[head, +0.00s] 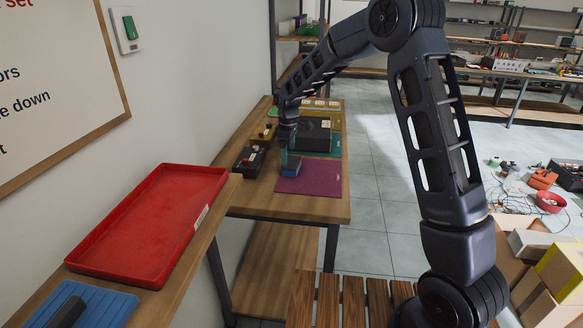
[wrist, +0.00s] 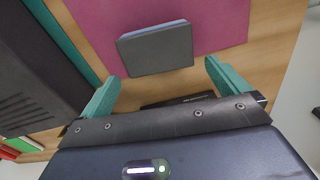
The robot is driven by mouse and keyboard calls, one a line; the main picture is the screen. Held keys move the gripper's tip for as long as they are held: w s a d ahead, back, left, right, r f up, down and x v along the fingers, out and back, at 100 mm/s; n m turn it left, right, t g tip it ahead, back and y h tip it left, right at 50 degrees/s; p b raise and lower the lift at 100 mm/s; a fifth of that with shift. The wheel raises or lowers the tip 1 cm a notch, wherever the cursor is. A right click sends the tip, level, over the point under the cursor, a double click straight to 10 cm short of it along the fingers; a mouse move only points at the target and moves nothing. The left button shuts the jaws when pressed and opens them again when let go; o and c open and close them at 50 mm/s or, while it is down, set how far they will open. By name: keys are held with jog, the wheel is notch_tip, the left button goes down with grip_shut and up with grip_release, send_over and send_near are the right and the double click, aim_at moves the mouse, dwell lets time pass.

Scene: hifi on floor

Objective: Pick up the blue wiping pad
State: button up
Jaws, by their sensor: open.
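The blue wiping pad (head: 291,168) sits on a purple mat (head: 316,179) on the wooden table. In the wrist view, the pad (wrist: 158,49) is a block with a grey face and a bluish edge, on the mat's near side. My gripper (head: 286,157) is low over the table, right at the pad in the head view. In the wrist view my gripper (wrist: 160,84) has its two teal fingers spread wide, with the pad ahead of and between their tips. Nothing is held. I cannot tell the height of the fingertips above the mat.
A black box (head: 313,134) stands on a teal mat behind the pad, and its dark side (wrist: 38,65) is close to my left finger in the wrist view. A dark bin (head: 249,161) with small items is at left. A red tray (head: 150,225) lies on the nearer bench.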

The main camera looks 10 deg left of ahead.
aim_at(289, 161)
jog(key=shift+d+f, duration=0.15)
jog(key=shift+f, duration=2.6)
jog(key=c, duration=0.7)
jog(key=shift+r, duration=0.15)
